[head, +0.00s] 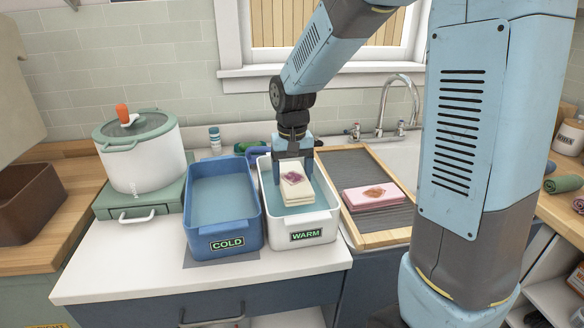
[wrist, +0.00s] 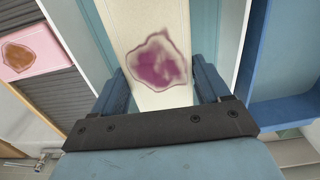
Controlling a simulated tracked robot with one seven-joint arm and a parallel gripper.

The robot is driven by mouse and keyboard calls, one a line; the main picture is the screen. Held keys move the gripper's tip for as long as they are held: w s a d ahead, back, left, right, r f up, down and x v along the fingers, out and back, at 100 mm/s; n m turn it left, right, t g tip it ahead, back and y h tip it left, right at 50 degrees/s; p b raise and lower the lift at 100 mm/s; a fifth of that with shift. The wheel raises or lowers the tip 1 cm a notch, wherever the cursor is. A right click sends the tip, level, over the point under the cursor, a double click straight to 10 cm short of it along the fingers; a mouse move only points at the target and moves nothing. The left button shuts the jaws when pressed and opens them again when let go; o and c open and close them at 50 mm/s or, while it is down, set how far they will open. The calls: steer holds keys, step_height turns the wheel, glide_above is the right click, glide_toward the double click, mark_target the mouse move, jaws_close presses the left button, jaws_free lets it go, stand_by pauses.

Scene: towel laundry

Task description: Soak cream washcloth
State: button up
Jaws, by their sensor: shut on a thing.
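The cream washcloth (head: 296,190) is folded and carries a purple stain. My gripper (head: 294,165) is shut on it and holds it over or in the white tub labelled WARM (head: 308,239), which contains water. Whether the cloth's lower edge touches the water, I cannot tell. In the wrist view the stained cream washcloth (wrist: 150,98) lies between my two fingers (wrist: 160,85). The blue tub labelled COLD (head: 224,246) stands just left of the WARM tub and also holds water.
A pink folded cloth (head: 374,196) with a brown stain lies on the ribbed drainboard (head: 345,163) to the right. A white pot (head: 143,163) stands on a green burner at the left. The sink tap (head: 398,85) is behind. The counter front (head: 140,265) is bare.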

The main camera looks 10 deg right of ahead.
mark_target(293, 175)
steer(key=shift+f, duration=0.1)
steer(key=o, duration=1)
steer(key=shift+o, duration=0.2)
steer(key=shift+r, duration=4)
steer(key=shift+d, duration=0.1)
steer(key=shift+s+d+r, duration=0.15)
steer(key=shift+s+r, duration=0.05)
steer(key=shift+r, duration=0.05)
steer(key=s+d+r+t, duration=0.2)
steer(key=s+d, duration=0.3)
steer(key=s, duration=0.5)
steer(key=s+d+r+t, duration=0.3)
steer(key=s+d, duration=0.3)
steer(key=s, duration=0.3)
steer(key=shift+s+d+r+t, duration=0.15)
steer(key=shift+s+r+t, duration=0.2)
steer(key=shift+r, duration=0.45)
